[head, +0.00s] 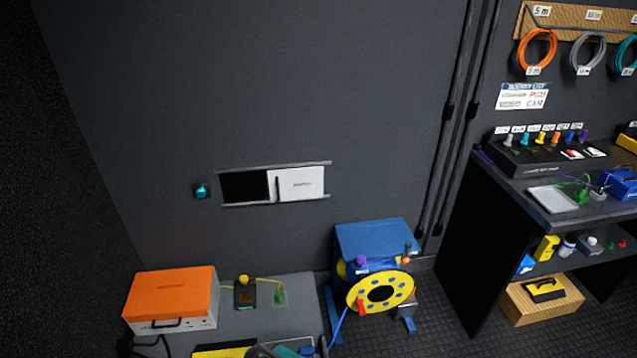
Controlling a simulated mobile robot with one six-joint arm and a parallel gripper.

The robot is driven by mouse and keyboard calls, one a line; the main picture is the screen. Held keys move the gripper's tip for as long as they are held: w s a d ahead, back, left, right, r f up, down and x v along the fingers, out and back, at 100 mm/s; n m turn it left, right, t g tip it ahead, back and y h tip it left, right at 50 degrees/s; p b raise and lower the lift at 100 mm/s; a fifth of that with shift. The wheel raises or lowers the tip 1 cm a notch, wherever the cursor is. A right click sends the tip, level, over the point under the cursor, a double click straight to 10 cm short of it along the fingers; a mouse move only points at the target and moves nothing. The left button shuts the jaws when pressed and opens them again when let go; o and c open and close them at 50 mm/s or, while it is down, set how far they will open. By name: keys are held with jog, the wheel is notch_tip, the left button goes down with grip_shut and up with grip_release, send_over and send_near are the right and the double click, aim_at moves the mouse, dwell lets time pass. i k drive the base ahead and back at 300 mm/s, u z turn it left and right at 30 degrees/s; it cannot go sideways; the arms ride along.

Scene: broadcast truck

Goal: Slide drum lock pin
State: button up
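A cable drum with a yellow, hole-dotted flange (408,284) is mounted in a blue housing (375,238) on the floor, right of the low grey bench. A red part (361,306) shows at the flange's lower left. A purple knob (361,261) is at the housing's upper left and an orange knob (406,261) at its right. I cannot tell which part is the lock pin, or its position. A blue cable runs down from the drum's left side. I cannot make out my gripper in this view.
The grey bench (245,307) holds an orange-topped case (171,295) and small parts; its front edge is cut off. A dark shelf unit (463,250) stands at right, with a wooden crate (541,302) below. Dark floor (440,318) is clear between drum and shelf.

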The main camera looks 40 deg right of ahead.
aim_at(361, 260)
jog(key=z, duration=0.85)
jog(key=k, duration=0.95)
jog(key=i, duration=0.65)
jog(key=z, duration=0.05)
